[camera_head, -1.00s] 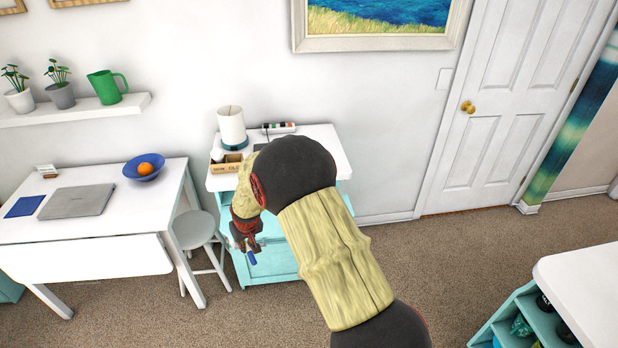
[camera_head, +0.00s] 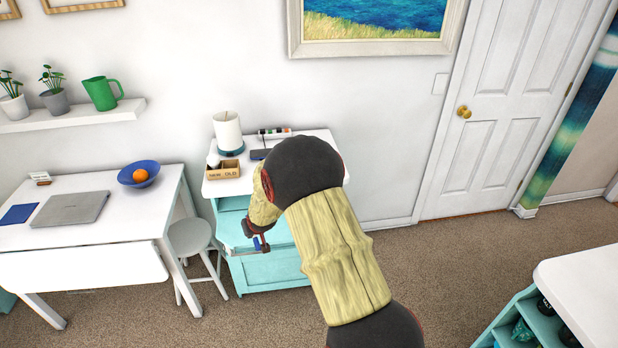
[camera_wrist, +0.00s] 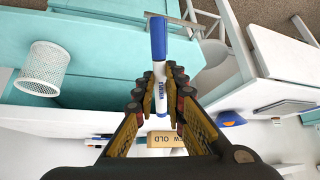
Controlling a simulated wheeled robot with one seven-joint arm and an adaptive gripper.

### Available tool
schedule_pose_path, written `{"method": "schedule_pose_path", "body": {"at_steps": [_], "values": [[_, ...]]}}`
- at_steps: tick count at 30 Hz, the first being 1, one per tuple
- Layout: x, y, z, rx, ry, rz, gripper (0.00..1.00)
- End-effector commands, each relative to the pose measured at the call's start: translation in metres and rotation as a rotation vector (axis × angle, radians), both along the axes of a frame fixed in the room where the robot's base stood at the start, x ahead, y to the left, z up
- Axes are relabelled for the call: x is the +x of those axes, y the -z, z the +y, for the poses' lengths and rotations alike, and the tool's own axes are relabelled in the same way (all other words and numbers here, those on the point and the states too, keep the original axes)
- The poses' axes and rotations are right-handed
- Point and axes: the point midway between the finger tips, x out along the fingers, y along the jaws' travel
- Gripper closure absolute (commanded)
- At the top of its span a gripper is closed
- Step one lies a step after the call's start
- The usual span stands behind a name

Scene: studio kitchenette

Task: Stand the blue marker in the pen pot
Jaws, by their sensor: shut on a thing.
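The blue marker (camera_wrist: 159,65), with a white barrel and blue cap, is held between the fingertips of my gripper (camera_wrist: 160,88) in the wrist view. Its blue cap end points away from the gripper. The pen pot (camera_wrist: 43,68), a white mesh cup, appears to the left in the wrist view, apart from the marker. In the head view my gripper (camera_head: 254,231) is in front of the teal cabinet, below its white top, with a blue part of the marker (camera_head: 265,244) showing. I do not see the pen pot in the head view; my arm covers part of the cabinet.
The teal cabinet (camera_head: 270,268) carries a lamp (camera_head: 228,133), a wooden NEW/OLD box (camera_head: 222,171) and a dark flat item (camera_head: 260,154). A grey stool (camera_head: 190,238) and a white table with a laptop (camera_head: 72,208) stand left. Floor right of the cabinet is clear.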

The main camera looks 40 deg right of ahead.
Motion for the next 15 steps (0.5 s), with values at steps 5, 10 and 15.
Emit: {"method": "schedule_pose_path", "body": {"at_steps": [5,10,15], "values": [[0.003,-0.001,-0.006,-0.007,0.008,-0.026,1.00],[0.012,-0.004,-0.030,-0.030,0.036,-0.114,1.00],[0.021,-0.011,-0.058,-0.065,0.069,-0.227,1.00]]}}
